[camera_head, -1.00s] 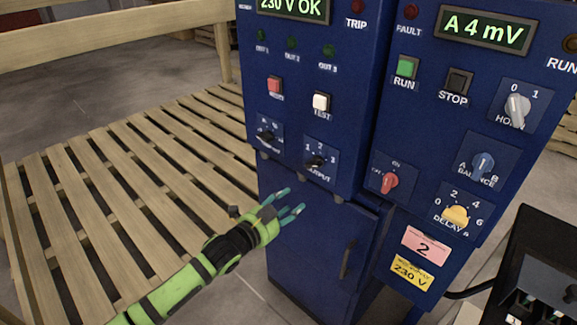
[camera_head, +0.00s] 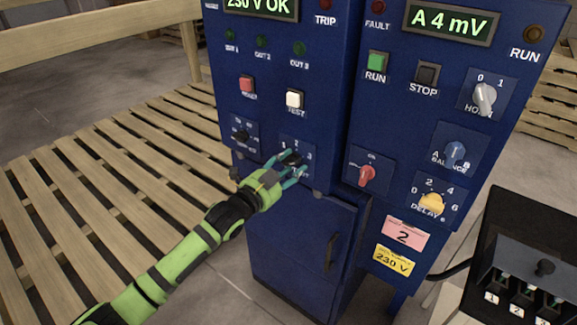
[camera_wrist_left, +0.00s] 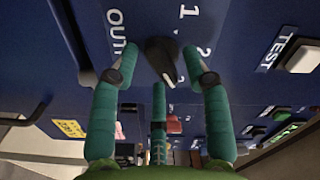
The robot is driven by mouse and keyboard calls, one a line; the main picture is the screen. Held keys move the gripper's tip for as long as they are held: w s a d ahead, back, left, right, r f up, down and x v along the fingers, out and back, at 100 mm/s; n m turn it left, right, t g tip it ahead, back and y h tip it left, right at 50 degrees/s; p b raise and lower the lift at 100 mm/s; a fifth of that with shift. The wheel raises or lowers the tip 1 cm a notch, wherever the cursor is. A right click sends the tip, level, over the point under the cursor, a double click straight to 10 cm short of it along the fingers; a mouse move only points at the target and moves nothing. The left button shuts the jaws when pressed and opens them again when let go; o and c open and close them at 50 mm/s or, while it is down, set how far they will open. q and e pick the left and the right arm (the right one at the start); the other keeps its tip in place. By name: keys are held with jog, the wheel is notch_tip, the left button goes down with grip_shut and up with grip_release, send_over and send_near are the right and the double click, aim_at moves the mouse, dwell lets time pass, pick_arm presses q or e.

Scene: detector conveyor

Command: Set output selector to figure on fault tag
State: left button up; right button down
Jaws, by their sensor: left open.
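The output selector (camera_head: 291,159) is a black knob on the left blue cabinet, under the white TEST button. It also shows in the left wrist view (camera_wrist_left: 160,56), its white-marked end facing down, seemingly to the 3 side. A pink tag (camera_head: 406,236) with a large 2 is on the right cabinet; its small print is unreadable. My left gripper (camera_head: 287,170) is at the selector and partly covers its plate. In the left wrist view its open teal fingers (camera_wrist_left: 165,68) stand either side of the knob; contact is unclear. My right gripper is out of view.
Another black knob (camera_head: 240,135) sits just left of the selector, and a red knob (camera_head: 367,174) to its right. The TEST button (camera_head: 294,99) is close above. A yellow 230 V label (camera_head: 394,261) hangs under the pink tag. A wooden pallet platform (camera_head: 110,190) lies left.

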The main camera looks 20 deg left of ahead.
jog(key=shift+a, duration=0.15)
pick_arm(q)
grip_shut()
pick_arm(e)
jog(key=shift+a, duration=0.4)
pick_arm(q)
jog(key=shift+n, duration=0.3)
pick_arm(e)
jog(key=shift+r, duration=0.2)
pick_arm(q)
jog(key=shift+r+n+p, duration=0.15)
jog(key=shift+n+p, duration=0.55)
jog(key=shift+n, duration=0.2)
jog(key=n+p, duration=0.1)
jog(key=n, duration=0.1)
jog(key=shift+n, duration=0.3)
jog(key=n+p, duration=0.1)
jog(key=n, duration=0.2)
jog(key=shift+r+n, duration=0.1)
jog(key=shift+n, duration=0.2)
jog(key=shift+a+n+p, duration=0.1)
jog(key=shift+n+p, duration=0.25)
jog(key=shift+n, duration=1.15)
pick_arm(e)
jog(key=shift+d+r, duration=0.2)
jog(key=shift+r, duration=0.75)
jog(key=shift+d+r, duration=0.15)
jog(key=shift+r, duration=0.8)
